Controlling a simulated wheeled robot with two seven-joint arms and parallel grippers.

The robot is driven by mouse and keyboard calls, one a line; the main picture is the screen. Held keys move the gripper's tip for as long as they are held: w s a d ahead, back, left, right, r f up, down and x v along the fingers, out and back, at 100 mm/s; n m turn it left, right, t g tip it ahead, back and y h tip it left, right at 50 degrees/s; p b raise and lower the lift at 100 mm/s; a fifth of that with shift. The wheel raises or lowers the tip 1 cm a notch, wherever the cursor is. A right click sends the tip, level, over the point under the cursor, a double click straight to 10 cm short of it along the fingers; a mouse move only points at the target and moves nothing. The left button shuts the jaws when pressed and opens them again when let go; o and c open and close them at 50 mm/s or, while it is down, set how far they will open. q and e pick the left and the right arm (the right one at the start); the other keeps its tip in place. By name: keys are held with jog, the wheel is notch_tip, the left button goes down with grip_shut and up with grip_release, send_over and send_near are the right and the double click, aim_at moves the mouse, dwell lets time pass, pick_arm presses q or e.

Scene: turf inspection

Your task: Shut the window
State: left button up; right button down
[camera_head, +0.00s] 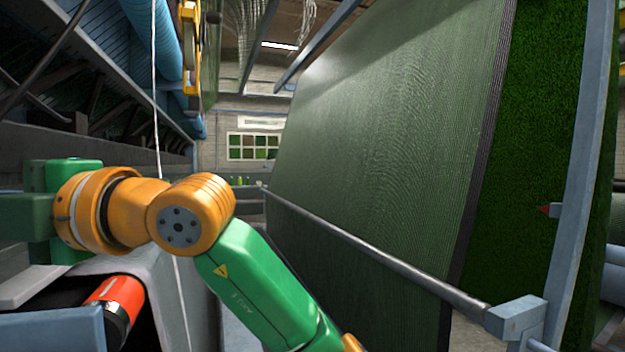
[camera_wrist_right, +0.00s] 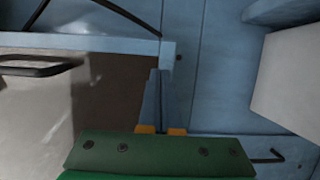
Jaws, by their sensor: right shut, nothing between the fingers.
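In the right wrist view, a glossy brownish pane (camera_wrist_right: 45,110) under a blue frame bar (camera_wrist_right: 80,42) looks like the window. A dark bar handle (camera_wrist_right: 40,70) is at its upper left. I cannot tell how far it stands open. My right gripper (camera_wrist_right: 157,78) is shut and empty. Its blue-grey fingers point up the picture, beside the pane's right edge near the frame corner; I cannot tell whether they touch. In the head view no gripper shows, only an orange and green arm of mine, and I cannot pick out the window.
Blue panels and a pale box (camera_wrist_right: 290,80) lie right of the fingers. In the head view, a large tilted sheet of turf (camera_head: 390,130) fills the right, with a grey rail (camera_head: 380,258) along it. A red roller (camera_head: 115,297) is at lower left.

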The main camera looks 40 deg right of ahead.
jog(key=x, duration=0.2)
jog(key=p+x, duration=0.2)
jog(key=x, duration=0.1)
jog(key=shift+s+a, duration=0.2)
jog(key=shift+a, duration=0.3)
pick_arm(q)
notch_tip(320, 180, up, 3)
jog(key=shift+s, duration=0.15)
jog(key=shift+d, duration=0.1)
pick_arm(e)
jog(key=shift+s+d+r, duration=0.1)
jog(key=shift+d, duration=0.05)
